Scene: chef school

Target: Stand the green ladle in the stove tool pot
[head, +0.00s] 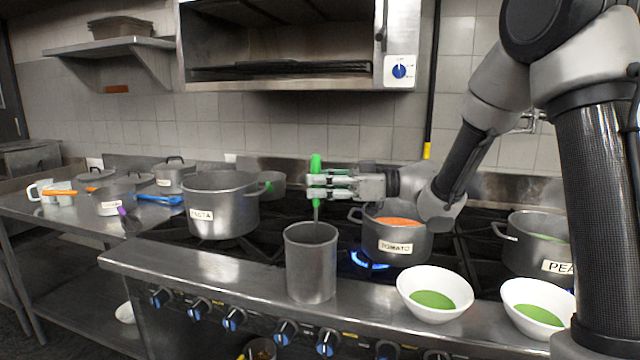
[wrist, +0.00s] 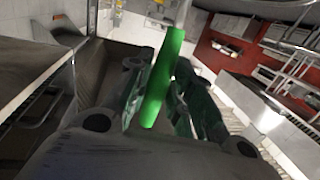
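The green ladle (head: 316,163) is upright in the head view, with its green handle on top and a thin grey shaft below. My gripper (head: 322,186) is shut around the handle from the right. The stove tool pot (head: 311,265) is a grey metal cylinder on the stove's front ledge. The ladle's shaft comes down at the pot's mouth; its lower end is hidden, so I cannot tell how deep it sits. In the wrist view the green handle (wrist: 163,80) lies between the fingers (wrist: 165,100).
A pasta pot (head: 222,205) stands left of the tool pot, a tomato pot (head: 397,240) behind right over a blue flame. Two white bowls (head: 434,281) (head: 520,293) with green contents sit on the right of the ledge. An oven (head: 290,45) hangs above.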

